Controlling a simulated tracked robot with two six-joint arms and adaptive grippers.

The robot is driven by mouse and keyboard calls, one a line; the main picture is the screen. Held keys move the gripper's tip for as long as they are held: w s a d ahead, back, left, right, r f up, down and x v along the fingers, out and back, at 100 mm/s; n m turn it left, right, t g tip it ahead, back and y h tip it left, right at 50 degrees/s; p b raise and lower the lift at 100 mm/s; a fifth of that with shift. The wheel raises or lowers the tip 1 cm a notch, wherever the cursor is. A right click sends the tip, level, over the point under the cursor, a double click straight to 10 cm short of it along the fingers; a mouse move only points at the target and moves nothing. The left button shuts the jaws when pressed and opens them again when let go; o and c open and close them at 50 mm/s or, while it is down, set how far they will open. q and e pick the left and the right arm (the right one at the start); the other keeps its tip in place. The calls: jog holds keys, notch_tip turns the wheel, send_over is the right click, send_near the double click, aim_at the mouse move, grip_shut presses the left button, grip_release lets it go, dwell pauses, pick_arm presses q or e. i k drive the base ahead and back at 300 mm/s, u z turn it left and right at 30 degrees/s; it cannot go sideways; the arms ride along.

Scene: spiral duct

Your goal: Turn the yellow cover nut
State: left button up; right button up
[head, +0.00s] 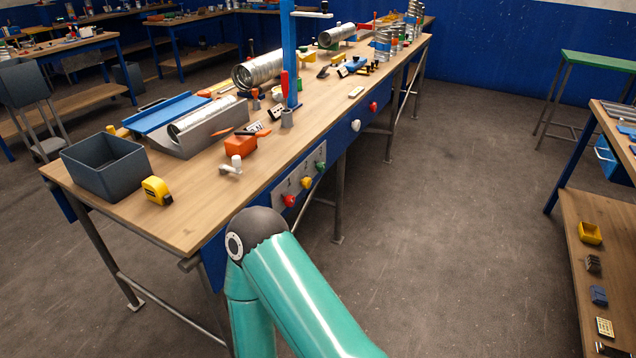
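A small yellow knob-like piece (306,183), which looks like the yellow cover nut, sits on a light plate on the blue front side of the long workbench (190,222). A red one (289,201) is to its lower left and a green one (320,166) to its upper right. The yellow piece is too small to tell its turn angle. A teal arm of mine bends in the foreground, below and left of the plate and apart from it. Neither of my grippers shows in the head view.
A grey bin (105,166), a yellow tape measure (157,190) and a grey cradle with a spiral duct (205,122) stand on the bench. A white knob (356,126) and another red one (373,106) are farther along its front. The floor (440,230) to the right is clear.

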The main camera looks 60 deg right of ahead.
aim_at(306, 182)
jog(key=z, duration=0.6)
jog(key=i, duration=1.2)
jog(key=z, duration=0.6)
